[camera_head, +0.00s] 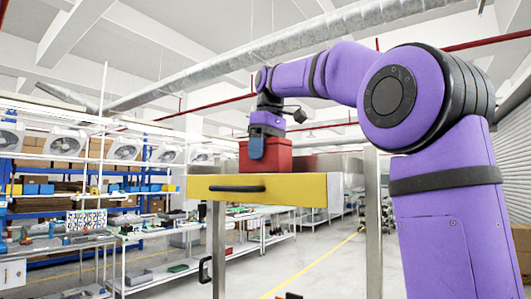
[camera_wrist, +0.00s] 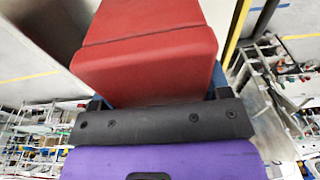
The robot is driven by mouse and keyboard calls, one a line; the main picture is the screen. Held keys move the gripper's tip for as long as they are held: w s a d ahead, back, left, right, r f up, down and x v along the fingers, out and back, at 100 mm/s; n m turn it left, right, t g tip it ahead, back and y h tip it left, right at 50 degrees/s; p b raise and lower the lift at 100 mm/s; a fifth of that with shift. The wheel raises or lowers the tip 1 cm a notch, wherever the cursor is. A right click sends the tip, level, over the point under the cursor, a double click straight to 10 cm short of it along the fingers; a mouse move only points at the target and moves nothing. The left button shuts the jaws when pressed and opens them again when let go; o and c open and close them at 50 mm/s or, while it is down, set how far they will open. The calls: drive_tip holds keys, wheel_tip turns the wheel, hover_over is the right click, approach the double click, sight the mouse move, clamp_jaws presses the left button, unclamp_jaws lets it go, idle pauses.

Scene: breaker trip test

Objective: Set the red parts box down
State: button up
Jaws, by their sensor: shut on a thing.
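The red parts box (camera_head: 279,156) is upright just behind the yellow drawer front (camera_head: 310,190) in the head view. The drawer front hides its underside, so I cannot tell whether it touches anything below. My gripper (camera_head: 257,148) points down from above and is shut on the red box. In the wrist view the red box (camera_wrist: 150,50) fills the upper middle, close against the dark gripper body. The fingertips are mostly hidden there by the box and the gripper body.
The drawer front has a black handle (camera_head: 237,188) and belongs to a metal cabinet (camera_head: 345,170) on legs. Shelving with fans and bins (camera_head: 65,160) stands at the left, with low benches (camera_head: 150,240) before it. Grey floor with a yellow line (camera_head: 315,262) lies open below.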

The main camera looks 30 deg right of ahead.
drive_tip(key=o, duration=1.2)
drive_tip(key=shift+f, duration=0.1)
drive_tip(key=shift+s+d+r, duration=0.1)
drive_tip(key=shift+s+r, duration=0.05)
drive_tip(key=shift+r, duration=1.15)
drive_tip(key=shift+s+r, duration=0.15)
drive_tip(key=shift+r, duration=1.1)
drive_tip(key=shift+s+d+r, duration=0.1)
drive_tip(key=shift+s+r, duration=0.05)
drive_tip(key=shift+r, duration=1.15)
